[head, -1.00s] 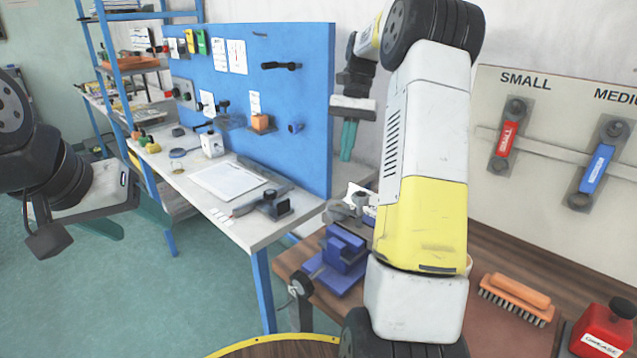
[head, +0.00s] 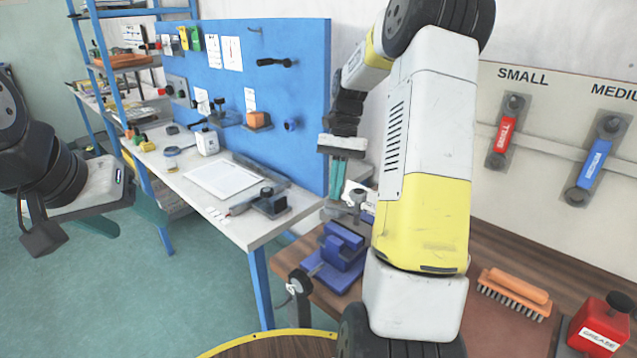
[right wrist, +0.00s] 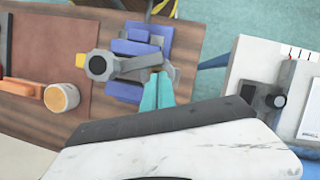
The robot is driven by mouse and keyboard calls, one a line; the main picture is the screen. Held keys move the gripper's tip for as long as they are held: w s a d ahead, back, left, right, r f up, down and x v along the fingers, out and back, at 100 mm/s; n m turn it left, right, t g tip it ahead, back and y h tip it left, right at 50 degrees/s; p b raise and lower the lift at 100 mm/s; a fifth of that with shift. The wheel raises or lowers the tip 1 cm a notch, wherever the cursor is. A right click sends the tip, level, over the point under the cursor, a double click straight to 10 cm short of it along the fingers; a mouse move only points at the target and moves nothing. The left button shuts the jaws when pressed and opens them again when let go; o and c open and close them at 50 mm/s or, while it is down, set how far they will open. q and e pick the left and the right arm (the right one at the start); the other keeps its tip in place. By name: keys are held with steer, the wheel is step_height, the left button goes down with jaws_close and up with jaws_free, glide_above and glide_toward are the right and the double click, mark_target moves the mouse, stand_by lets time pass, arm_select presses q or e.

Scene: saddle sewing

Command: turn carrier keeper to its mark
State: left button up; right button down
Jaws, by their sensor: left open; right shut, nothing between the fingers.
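A blue clamp-like fixture (head: 340,258) stands on the brown bench and also shows in the right wrist view (right wrist: 138,47). A grey bar with a round knob (right wrist: 97,66) lies across it, probably the carrier keeper. Small yellow patches show by the knob (right wrist: 80,58) and near the bar's other end. My right gripper (head: 335,193) is shut and empty, pointing down above the fixture. In the right wrist view its teal fingertips (right wrist: 158,80) appear beside the bar's end; contact cannot be told. My left gripper (head: 122,213) is open and empty, far left over the floor.
My right arm hides part of the bench. An orange brush (head: 514,293) and red grease tin (head: 602,325) stand right of it. A blue pegboard (head: 290,90) and white table (head: 225,220) stand left. Red and blue tools hang on the back panel (head: 550,105).

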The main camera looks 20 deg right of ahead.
mark_target(327, 206)
steer(key=shift+s+a, duration=0.2)
steer(key=shift+s, duration=0.1)
steer(key=shift+s+a+n+h, duration=0.3)
steer(key=shift+a+n, duration=0.2)
steer(key=shift+n, duration=0.3)
steer(key=shift+s+a+n+g, duration=0.3)
steer(key=shift+a+n, duration=0.1)
steer(key=shift+n, duration=0.4)
steer(key=n+h, duration=0.1)
steer(key=s+a+n, duration=0.1)
steer(key=n, duration=0.1)
steer(key=shift+s+a+h, duration=0.2)
steer(key=shift+s+h, duration=0.1)
steer(key=shift+h, duration=0.1)
steer(key=s+n, duration=0.1)
steer(key=n, duration=0.1)
steer(key=s+n+h, duration=0.1)
steer(key=n, duration=0.1)
steer(key=shift+a, duration=0.4)
steer(key=shift+s+n+h, duration=0.8)
steer(key=shift+s+n, duration=0.25)
steer(key=shift+n, duration=0.65)
